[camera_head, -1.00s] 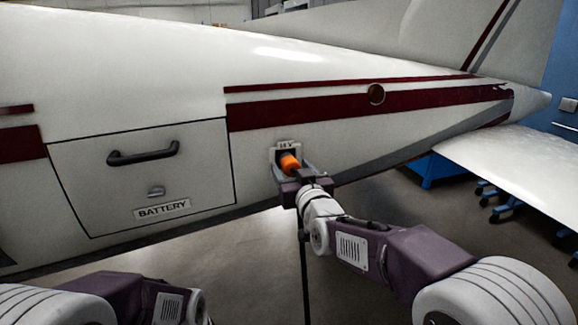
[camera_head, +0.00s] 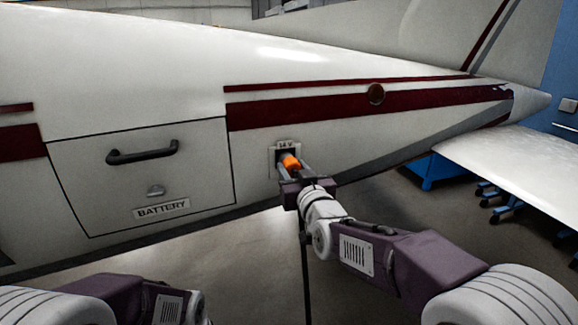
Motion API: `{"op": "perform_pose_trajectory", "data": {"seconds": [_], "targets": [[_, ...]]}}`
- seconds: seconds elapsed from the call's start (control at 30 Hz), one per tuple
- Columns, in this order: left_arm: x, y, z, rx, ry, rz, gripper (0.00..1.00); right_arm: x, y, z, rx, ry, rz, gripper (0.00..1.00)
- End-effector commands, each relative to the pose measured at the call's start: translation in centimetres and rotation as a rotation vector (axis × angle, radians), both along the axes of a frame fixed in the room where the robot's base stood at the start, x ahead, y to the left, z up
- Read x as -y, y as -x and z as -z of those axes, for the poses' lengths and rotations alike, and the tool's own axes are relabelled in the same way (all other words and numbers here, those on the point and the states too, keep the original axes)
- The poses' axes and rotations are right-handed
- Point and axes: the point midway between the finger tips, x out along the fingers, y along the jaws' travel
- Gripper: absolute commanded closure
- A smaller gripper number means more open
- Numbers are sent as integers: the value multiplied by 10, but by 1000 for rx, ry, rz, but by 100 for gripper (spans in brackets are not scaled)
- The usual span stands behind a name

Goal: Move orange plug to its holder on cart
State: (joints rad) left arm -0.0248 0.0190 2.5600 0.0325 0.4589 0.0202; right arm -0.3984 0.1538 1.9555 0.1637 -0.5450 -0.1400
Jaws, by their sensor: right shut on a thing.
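The orange plug (camera_head: 291,162) is at the 14 V socket (camera_head: 281,151) on the side of the white aircraft. My right gripper (camera_head: 297,170) is shut on the plug, its fingers on either side of it. A dark cable (camera_head: 304,255) hangs down below the gripper. I cannot tell whether the plug's front end is still inside the socket. My left arm shows at the bottom left, but its gripper is outside the picture. The cart and the plug's holder are not in view.
The aircraft fuselage (camera_head: 330,145) fills the view ahead, with a closed BATTERY hatch (camera_head: 85,180) and handle (camera_head: 143,153) at left. A white tail surface (camera_head: 510,160) juts out at right, near a blue cabinet (camera_head: 436,170). Floor below is clear.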

Motion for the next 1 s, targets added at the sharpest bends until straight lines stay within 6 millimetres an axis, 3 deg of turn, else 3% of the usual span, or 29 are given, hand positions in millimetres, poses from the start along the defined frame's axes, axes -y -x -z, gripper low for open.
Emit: {"op": "perform_pose_trajectory", "data": {"seconds": [0.3,0.7,1.0], "targets": [[0,0,3,0,0,0,53,1,4,0,1,0,0,100],[0,0,15,0,0,0,53,9,30,1,1,1,-1,100],[0,0,15,0,0,0,53,10,32,0,0,1,0,100]]}}
